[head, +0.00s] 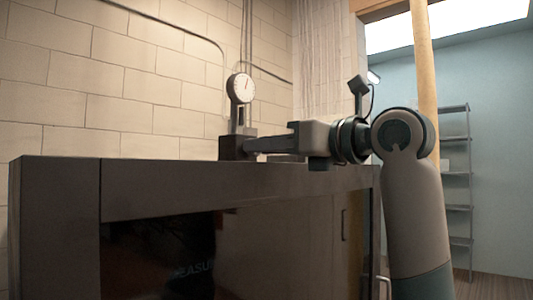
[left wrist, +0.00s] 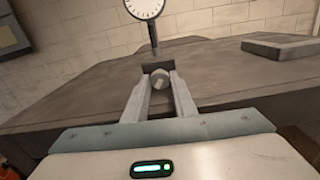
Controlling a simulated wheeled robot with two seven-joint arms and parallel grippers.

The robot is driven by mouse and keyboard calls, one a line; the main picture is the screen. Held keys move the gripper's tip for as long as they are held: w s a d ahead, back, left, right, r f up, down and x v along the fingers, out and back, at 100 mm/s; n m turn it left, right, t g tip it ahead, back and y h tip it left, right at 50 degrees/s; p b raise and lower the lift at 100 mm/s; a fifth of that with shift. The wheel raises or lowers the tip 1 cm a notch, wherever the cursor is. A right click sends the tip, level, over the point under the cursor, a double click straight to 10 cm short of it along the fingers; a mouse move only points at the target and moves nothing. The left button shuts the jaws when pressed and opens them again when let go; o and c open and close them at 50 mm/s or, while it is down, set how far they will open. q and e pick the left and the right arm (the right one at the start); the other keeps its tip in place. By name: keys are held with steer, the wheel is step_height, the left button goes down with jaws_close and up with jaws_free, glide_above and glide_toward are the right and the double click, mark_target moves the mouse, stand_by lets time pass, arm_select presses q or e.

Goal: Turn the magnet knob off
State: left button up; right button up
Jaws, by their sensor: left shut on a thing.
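The magnet knob (left wrist: 160,78) is a small round grey knob with a pale mark, on the front of a dark base block (head: 236,148). The block also shows behind the knob in the left wrist view (left wrist: 156,62). A round white dial gauge (head: 240,88) stands on a post above the block. My left gripper (head: 254,146) reaches level over the bench top, and its fingers (left wrist: 161,85) are shut on the knob from both sides. In the head view the fingers hide the knob. The direction of its mark is too small to tell. My right gripper is not in view.
The block stands on a dark bench (head: 60,215) with a glossy front panel. A flat grey slab (left wrist: 280,48) lies on the bench top at the right in the left wrist view. A block wall (head: 130,80) rises behind. Shelves (head: 456,190) stand far right.

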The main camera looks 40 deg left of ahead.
arm_select(q)
steer(key=n+b, duration=0.1)
steer(key=n, duration=0.2)
stand_by(0.4)
steer(key=o, duration=0.8)
steer(key=shift+c, duration=0.2)
steer(key=shift+d, duration=0.1)
